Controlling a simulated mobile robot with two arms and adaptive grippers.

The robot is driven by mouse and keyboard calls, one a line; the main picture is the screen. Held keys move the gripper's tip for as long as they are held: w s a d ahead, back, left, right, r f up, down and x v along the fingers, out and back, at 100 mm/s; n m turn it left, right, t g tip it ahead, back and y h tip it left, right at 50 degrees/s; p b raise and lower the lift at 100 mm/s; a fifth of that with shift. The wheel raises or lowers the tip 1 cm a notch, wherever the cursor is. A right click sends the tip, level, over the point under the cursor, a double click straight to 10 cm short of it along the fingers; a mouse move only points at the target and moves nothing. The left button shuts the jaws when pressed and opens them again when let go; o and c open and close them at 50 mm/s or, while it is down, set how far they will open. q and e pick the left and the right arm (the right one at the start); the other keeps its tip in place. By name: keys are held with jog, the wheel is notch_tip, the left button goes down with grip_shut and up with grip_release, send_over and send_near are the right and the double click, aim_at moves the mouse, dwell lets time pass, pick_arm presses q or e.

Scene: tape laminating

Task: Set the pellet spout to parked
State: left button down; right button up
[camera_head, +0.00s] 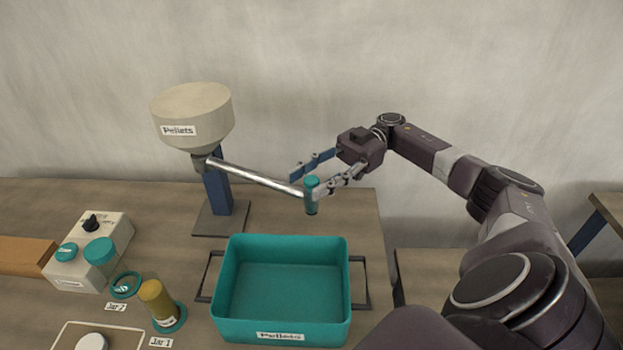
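The pellet spout (255,177) is a silver tube that runs from under the cream hopper (212,117) labelled "Pellets" out to the right. At its end is an upright teal knob (311,196), behind and above the back right part of the teal pellet bin (290,286). My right gripper (305,184) comes in from the right with its two fingers spread apart. The near fingertip overlaps the knob in the picture; the far finger is behind it. I cannot tell whether either finger touches the knob. My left gripper is not in view.
The hopper stands on a blue post with a flat base (220,219). The table's right edge lies just right of the bin.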

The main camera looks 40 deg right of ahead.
jog(key=shift+r, duration=0.1)
notch_tip(320, 180, up, 10)
jog(key=shift+f, duration=0.1)
dwell(0.3)
jog(key=shift+c, duration=0.3)
